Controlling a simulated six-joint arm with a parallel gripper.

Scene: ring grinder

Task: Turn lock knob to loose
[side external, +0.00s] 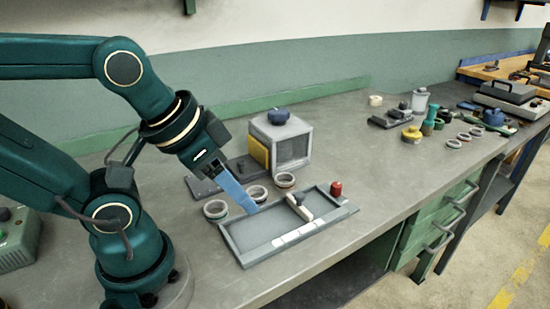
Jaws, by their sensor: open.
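A dark blue knob (278,116) sits on top of a grey box-shaped machine (294,145) with a yellow panel (259,152) on its left side. It is the likeliest lock knob, but no label is readable, and whether it is tight or loose cannot be told. My gripper (252,208) points down and to the right, with pale blue fingers over the left part of a shallow grey tray (237,246). It is in front of the machine, lower than the knob and apart from it. It is open, with nothing visible in it.
Several metal rings (215,210) stand between machine and tray. A white block (300,206) with a dark top and a red-topped piece (336,188) are at the tray's right part. More tools and jars (421,100) stand farther right. The bench (350,130) is clear right of the machine.

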